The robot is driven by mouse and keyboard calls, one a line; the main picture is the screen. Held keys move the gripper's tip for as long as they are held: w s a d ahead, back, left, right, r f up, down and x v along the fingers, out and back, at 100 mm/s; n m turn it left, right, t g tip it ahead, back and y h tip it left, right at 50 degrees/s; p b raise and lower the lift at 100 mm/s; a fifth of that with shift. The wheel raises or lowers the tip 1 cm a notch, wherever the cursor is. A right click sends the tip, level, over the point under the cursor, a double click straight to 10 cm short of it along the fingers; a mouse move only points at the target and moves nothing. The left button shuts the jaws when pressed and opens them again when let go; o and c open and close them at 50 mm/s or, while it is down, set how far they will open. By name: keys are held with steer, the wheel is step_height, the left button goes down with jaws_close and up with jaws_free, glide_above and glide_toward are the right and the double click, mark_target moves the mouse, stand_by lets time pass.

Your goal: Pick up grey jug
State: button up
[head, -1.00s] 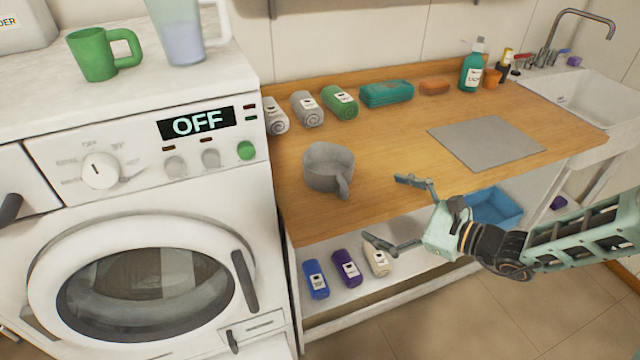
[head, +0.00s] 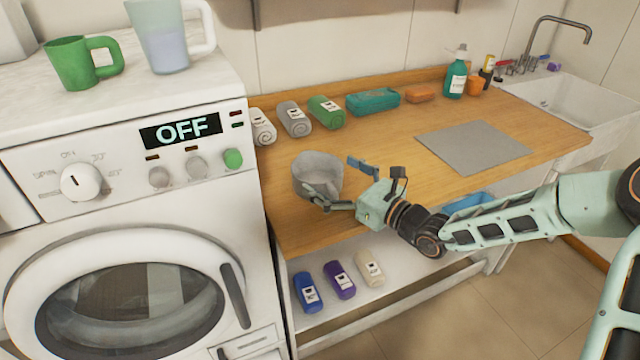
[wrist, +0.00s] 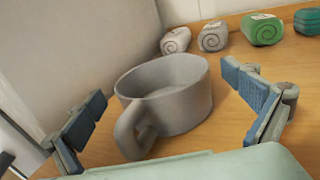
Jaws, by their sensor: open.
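The grey jug (head: 317,172) stands upright on the wooden counter, near its front left end beside the washing machine. In the wrist view the jug (wrist: 178,95) sits between the two fingers, with its handle (wrist: 133,130) toward me and to the left. My gripper (head: 340,180) is open at the jug's right front side; it also shows in the wrist view (wrist: 168,108). In the head view one finger crosses in front of the jug's lower part and hides its handle. The other finger is behind, to the right of the jug. I cannot tell whether either finger touches it.
Rolled towels (head: 294,119) lie along the back of the wooden counter (head: 385,150). A grey mat (head: 473,147) lies to the right, before the sink (head: 585,100). The washing machine (head: 120,220) rises at the left. More rolls (head: 340,280) lie on the shelf below.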

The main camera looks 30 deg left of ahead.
steer(key=shift+x, duration=1.25)
steer(key=c, duration=1)
steer(key=shift+r, duration=0.15)
